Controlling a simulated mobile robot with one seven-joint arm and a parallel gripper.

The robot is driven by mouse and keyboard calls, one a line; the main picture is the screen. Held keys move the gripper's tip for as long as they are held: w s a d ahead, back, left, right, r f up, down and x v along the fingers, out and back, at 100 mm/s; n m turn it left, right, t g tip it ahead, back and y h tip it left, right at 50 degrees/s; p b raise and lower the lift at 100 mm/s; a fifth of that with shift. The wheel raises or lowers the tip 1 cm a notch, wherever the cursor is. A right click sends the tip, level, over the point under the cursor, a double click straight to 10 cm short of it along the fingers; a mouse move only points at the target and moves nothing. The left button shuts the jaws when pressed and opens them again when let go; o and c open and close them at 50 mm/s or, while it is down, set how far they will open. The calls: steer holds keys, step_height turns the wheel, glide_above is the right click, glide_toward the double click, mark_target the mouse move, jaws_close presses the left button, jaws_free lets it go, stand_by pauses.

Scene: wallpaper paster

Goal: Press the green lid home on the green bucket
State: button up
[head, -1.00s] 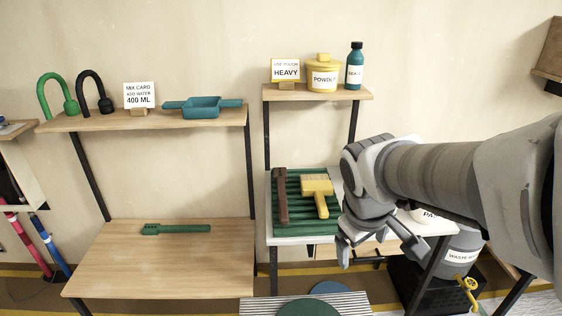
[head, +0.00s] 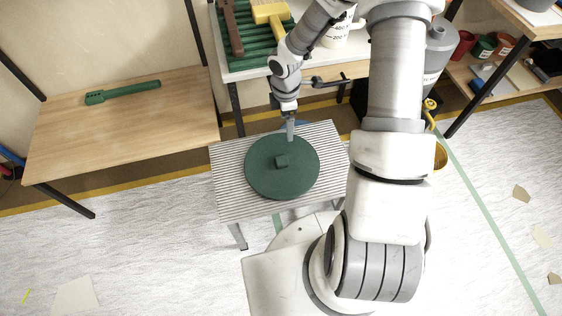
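The round green lid (head: 265,178) with a small square knob lies flat in the head view, seen from above, over a ridged grey stand. The green bucket is not visible; the lid hides whatever is under it, so I cannot tell how the lid is seated. My gripper (head: 290,135) points down at the lid's far edge, beyond the knob. Its fingertips overlap the rim in this view, and I cannot tell whether they touch it. The fingers show edge-on, so their opening is unclear.
A blue round thing (head: 302,123) shows partly behind the lid. The ridged stand (head: 229,190) has bare room on its left. A wooden bench (head: 150,125) with a green paddle (head: 122,92) is at left. A shelf with a green ribbed tray (head: 247,42) stands behind.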

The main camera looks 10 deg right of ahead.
steer(key=b, duration=0.4)
glide_above(282, 160)
steer(key=shift+n, duration=0.3)
steer(key=f, duration=1.4)
steer(key=shift+d+f, duration=0.25)
steer(key=f+b, duration=0.1)
steer(key=f, duration=0.2)
steer(key=f+b, duration=0.1)
steer(key=f, duration=0.1)
steer(key=shift+a+f+b, duration=0.15)
steer(key=shift+a+b, duration=0.15)
jaws_close()
steer(key=shift+r, duration=0.2)
